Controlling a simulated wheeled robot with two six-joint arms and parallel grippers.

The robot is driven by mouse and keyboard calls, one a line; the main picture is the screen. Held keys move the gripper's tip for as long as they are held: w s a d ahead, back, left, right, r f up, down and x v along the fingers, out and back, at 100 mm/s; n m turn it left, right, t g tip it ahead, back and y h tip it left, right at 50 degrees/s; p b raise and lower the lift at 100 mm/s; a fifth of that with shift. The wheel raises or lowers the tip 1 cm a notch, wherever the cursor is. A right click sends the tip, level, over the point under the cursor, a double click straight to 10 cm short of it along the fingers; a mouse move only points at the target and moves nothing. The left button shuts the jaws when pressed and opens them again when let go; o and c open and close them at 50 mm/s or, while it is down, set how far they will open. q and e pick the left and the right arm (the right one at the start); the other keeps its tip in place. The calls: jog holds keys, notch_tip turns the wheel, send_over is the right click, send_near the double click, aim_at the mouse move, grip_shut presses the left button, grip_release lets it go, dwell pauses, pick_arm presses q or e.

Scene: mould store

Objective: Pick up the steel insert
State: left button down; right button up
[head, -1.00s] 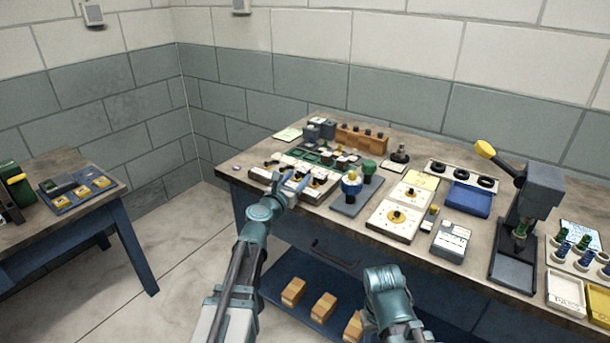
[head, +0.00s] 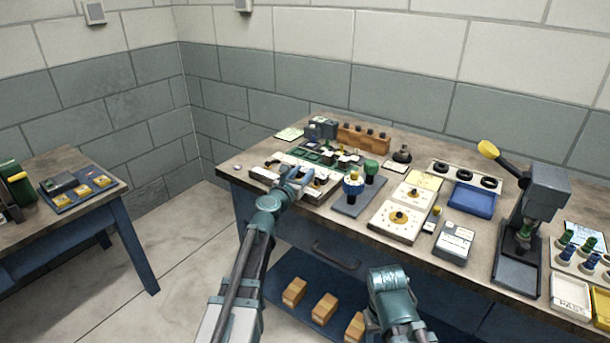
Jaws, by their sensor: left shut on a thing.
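My left gripper (head: 297,177) reaches over the back-left part of the workbench (head: 233,167), at the white-topped rack with dark knobs (head: 262,173). It is shut on a small piece, most likely the steel insert. The piece is mostly hidden by the fingers and too small to make out clearly. I cannot tell whether it still touches the rack. A green tray with small dark and pale parts (head: 318,153) lies just behind the gripper. Of my right arm only links show at the bottom; its gripper is not in view.
A blue-topped and a green-topped knob stand on a grey plate (head: 345,208) right of the gripper. A wooden block (head: 362,138) stands behind. White dial plates (head: 396,222), a blue tray (head: 472,200) and a press (head: 540,200) fill the right side.

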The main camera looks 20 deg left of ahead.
aim_at(303, 172)
pick_arm(q)
jog(key=shift+d+r, duration=0.1)
notch_tip(303, 172, up, 10)
jog(key=p, duration=1)
